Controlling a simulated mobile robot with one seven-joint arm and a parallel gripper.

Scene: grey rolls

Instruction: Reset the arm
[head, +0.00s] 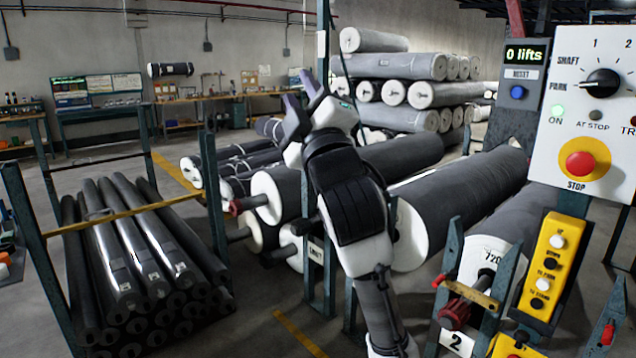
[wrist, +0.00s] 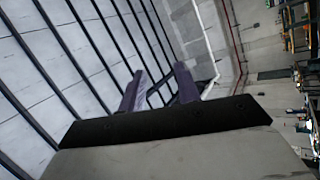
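My arm is raised in the middle of the head view, bent at its black-padded joint. My gripper (head: 302,104) points up and to the left with its two purple fingers apart. In the wrist view the two purple fingers of my gripper (wrist: 159,92) also stand apart, with nothing between them but the background. The gripper is in the air and touches nothing that I can see. The wrist camera looks up at the ceiling beams and a wall, turned on its side.
Large grey rolls (head: 465,205) lie behind my arm. A rack of dark bars (head: 130,250) stands at left. At right are a control panel (head: 588,115) with a red stop button, a yellow button box (head: 545,268) and a blue-grey stand (head: 452,275). Floor shows between the rack and my arm.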

